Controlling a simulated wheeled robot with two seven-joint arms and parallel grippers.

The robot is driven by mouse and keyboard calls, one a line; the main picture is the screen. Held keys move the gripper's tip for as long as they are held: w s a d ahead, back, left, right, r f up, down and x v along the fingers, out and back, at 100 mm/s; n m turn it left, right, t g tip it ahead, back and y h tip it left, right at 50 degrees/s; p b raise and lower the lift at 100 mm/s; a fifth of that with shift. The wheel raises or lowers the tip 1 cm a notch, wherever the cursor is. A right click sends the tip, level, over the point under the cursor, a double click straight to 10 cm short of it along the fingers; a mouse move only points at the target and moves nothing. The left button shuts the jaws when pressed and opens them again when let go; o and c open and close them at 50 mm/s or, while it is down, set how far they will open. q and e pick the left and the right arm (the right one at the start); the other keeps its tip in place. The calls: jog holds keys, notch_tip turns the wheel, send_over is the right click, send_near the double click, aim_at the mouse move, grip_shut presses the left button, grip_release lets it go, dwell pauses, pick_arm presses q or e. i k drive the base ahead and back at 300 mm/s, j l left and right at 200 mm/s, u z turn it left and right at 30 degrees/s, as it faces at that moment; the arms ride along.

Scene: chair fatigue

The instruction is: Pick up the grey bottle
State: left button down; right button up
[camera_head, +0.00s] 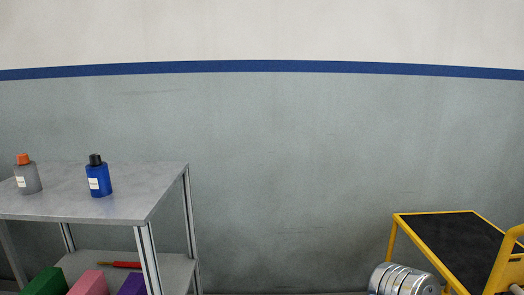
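The grey bottle (28,179) stands upright on the top of the grey table (130,207) at the left. It has an orange cap and a pale label. A blue bottle (99,180) with a black cap and a pale label stands upright to its right, apart from it. Neither of my grippers is in the picture.
The table's lower shelf holds a red tool (119,265) and green (44,281), pink (90,284) and purple (133,285) blocks. The tabletop right of the bottles is clear.

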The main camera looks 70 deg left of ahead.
aim_at(28, 182)
jog(key=u, duration=3.8)
jog(key=z, duration=0.25)
jog(key=i+j+z, duration=0.1)
jog(key=j+z, duration=0.7)
jog(key=z, duration=0.15)
